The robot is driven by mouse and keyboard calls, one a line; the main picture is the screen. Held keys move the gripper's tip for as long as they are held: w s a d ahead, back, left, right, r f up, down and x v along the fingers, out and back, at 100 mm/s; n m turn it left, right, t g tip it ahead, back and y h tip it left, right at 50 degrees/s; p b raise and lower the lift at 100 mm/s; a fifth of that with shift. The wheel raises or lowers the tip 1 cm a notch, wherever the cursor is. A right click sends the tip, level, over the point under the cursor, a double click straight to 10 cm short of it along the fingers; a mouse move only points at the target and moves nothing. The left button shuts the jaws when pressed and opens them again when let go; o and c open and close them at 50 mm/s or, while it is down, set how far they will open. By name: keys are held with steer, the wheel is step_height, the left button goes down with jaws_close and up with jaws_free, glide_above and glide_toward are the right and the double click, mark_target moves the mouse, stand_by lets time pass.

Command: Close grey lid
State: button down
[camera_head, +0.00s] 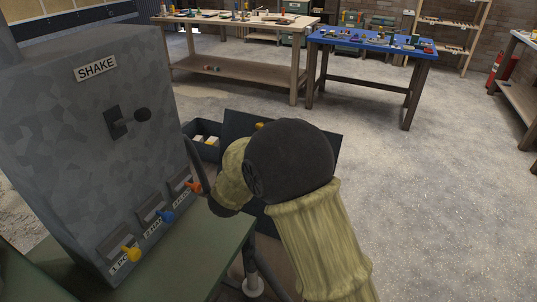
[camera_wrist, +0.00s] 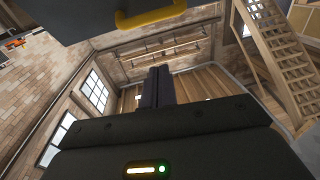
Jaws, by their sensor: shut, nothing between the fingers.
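The grey lid (camera_head: 309,147) is a dark flat panel standing raised and tilted behind my arm in the head view. A yellow handle (camera_head: 259,125) shows at its upper edge. In the wrist view, the dark underside or face of a panel (camera_wrist: 75,18) with a yellow handle (camera_wrist: 152,17) fills the top edge, beyond my gripper. My gripper (camera_wrist: 157,72) is shut and empty, its fingers together, apart from the handle in the picture. In the head view my arm hides much of the lid, and I cannot clearly make out the fingertips.
A dark open box (camera_head: 205,133) with pale things inside lies behind the arm. A grey machine (camera_head: 90,130) marked SHAKE, with a black knob and coloured levers, stands close at left on a green surface (camera_head: 190,262). A blue-topped table (camera_head: 372,42) stands behind. Floor at right is clear.

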steer(key=s+a+f+h+b, duration=0.1)
steer(key=s+a+f+m+h+b, duration=0.1)
steer(key=f+h, duration=0.1)
steer(key=shift+s+a, duration=0.1)
steer(key=f+x, duration=0.1)
steer(key=x, duration=1.2)
steer(key=shift+w+f+t, duration=0.2)
steer(key=shift+f+t, duration=0.1)
steer(key=shift+f, duration=0.45)
steer(key=shift+w, duration=0.15)
